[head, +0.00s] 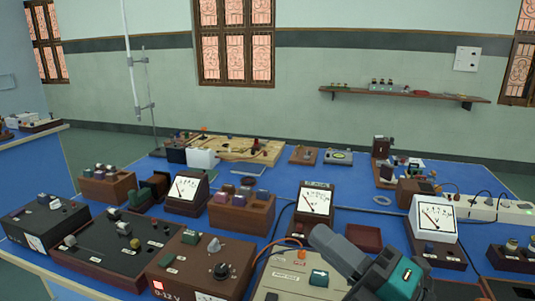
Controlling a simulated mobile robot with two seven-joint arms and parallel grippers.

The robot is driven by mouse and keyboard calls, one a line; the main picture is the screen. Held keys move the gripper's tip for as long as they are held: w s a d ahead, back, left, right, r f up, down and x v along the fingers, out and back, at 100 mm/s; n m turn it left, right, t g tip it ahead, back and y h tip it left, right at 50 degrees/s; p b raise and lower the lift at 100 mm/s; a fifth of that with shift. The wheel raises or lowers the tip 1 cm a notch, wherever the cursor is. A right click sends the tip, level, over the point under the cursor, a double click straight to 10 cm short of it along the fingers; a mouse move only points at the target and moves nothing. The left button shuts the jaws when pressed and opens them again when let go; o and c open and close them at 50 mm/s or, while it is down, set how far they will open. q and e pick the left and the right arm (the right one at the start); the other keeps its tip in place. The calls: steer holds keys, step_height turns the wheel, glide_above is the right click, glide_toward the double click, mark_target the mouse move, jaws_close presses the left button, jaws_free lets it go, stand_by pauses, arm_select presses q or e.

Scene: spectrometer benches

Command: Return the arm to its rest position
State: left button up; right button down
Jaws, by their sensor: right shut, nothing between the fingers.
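My right arm comes in at the bottom right, with teal and grey parts. My right gripper (335,250) is shut and empty. It hangs over the front of the blue bench, in front of a beige box (290,283) with a teal switch, and hides part of that box. A white-faced meter (315,202) stands behind it, and another meter (434,217) stands to its right. My left gripper is not in view.
The blue bench (335,172) is crowded. A dark power box (198,265) with a red light stands left of my right gripper. Several instruments, a power strip (492,208) and loose wires lie around. A tall stand (146,95) rises at the back left.

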steer(key=w+d+m+t+h, duration=0.2)
steer(key=d+m+t+h, duration=0.55)
steer(key=m, duration=0.35)
steer(key=d+f+m+g+h, duration=0.4)
steer(key=d+f+m+h, duration=0.4)
steer(key=m+h, duration=0.35)
steer(key=s+a+f+m+g+y, duration=0.3)
steer(key=s+f+m+g, duration=0.1)
steer(key=s+f+g, duration=1.3)
steer(key=w+a+f+t+y, duration=0.1)
steer(key=w+a+f+t, duration=0.2)
steer(key=w+f+t, duration=0.3)
steer(key=shift+f+t+y, duration=0.4)
steer(key=shift+f+t, duration=1.45)
steer(key=shift+f, duration=0.65)
steer(key=c, duration=1.8)
jaws_free()
steer(key=shift+n, duration=0.25)
steer(key=shift+c, duration=0.2)
